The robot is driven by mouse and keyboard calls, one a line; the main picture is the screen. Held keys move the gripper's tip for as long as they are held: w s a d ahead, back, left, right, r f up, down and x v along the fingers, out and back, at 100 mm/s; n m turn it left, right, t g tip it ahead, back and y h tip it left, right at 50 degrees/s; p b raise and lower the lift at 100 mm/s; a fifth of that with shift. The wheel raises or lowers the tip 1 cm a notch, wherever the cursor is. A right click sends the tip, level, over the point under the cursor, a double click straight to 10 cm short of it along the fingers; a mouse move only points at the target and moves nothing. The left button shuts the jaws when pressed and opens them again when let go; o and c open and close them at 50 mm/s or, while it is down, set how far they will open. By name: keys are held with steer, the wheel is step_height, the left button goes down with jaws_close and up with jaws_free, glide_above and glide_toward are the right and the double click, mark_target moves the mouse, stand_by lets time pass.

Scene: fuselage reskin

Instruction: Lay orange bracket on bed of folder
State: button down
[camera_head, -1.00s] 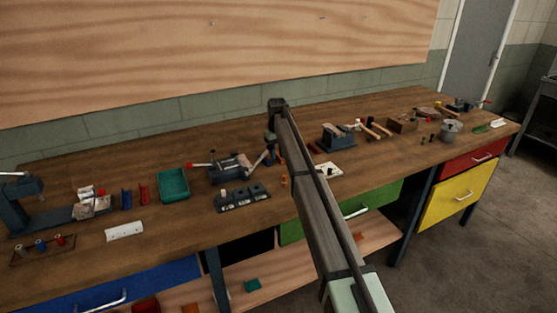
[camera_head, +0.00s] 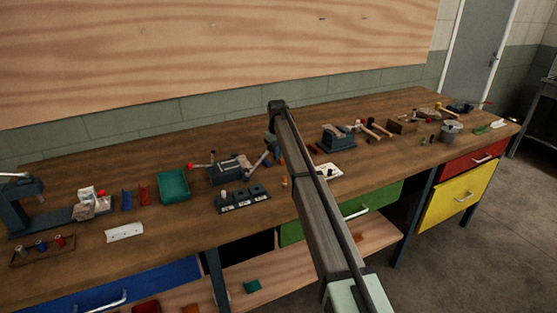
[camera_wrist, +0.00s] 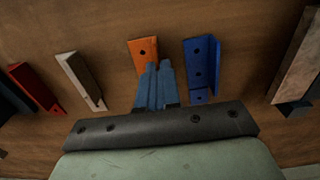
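The orange bracket (camera_wrist: 141,50) lies on the wooden bench in the wrist view, with a dark hole in its face. My gripper (camera_wrist: 160,66) is at its right and lower part, its two blue-grey fingers close together and covering that side. The fingers look shut on the bracket's edge, though the contact itself is hidden. The bracket seems still down at the bench. In the head view my arm mostly hides the gripper and bracket. The folder (camera_head: 230,172), a dark machine with a red-knobbed lever, stands left of the arm.
In the wrist view a blue bracket (camera_wrist: 201,65) lies close to the right of the orange one. A pale bracket (camera_wrist: 80,80) and a red bracket (camera_wrist: 35,88) lie left.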

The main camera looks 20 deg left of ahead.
steer(key=shift+r, duration=0.1)
step_height(320, 180, up, 9)
steer(key=r+m, duration=0.2)
steer(key=m, duration=1)
glide_above(229, 164)
steer(key=m, duration=0.6)
steer(key=shift+w+f, duration=0.1)
steer(key=shift+w, duration=0.1)
steer(key=shift+f, duration=0.15)
steer(key=shift+f, duration=2.7)
steer(key=shift+f, duration=0.7)
